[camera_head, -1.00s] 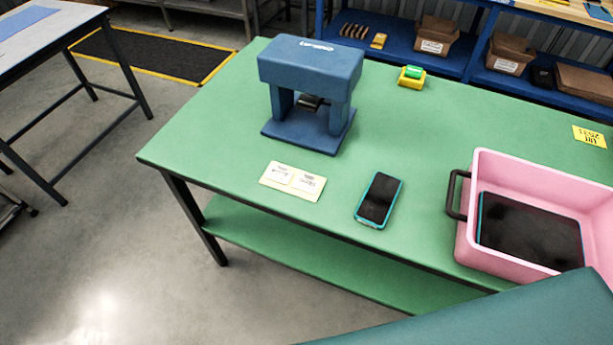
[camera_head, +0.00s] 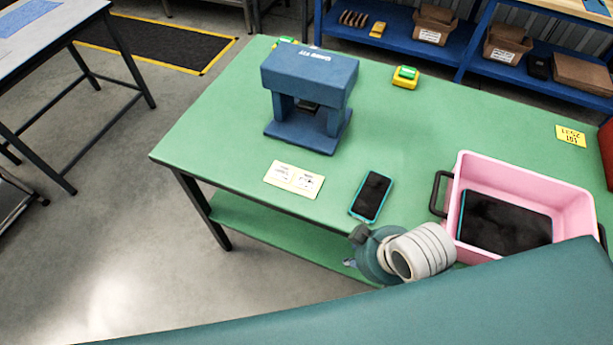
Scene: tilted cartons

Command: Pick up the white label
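Two small white labels with dark print lie side by side on a pale yellow backing card (camera_head: 294,179). The left white label (camera_head: 283,173) and the right white label (camera_head: 305,181) lie flat near the front-left of the green table (camera_head: 215,145). I cannot tell which one is meant. My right gripper (camera_head: 354,249) shows small and partly hidden by my own wrist, at the table's front edge. It is to the right of and nearer than the card, apart from it. Its finger opening cannot be made out. My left gripper is not in view.
A blue press-like device (camera_head: 309,98) stands behind the card. A phone (camera_head: 371,196) lies between the card and my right wrist. A pink bin (camera_head: 520,173) holding a dark tablet (camera_head: 503,223) stands at the right. A yellow-green item (camera_head: 405,77) is farther back.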

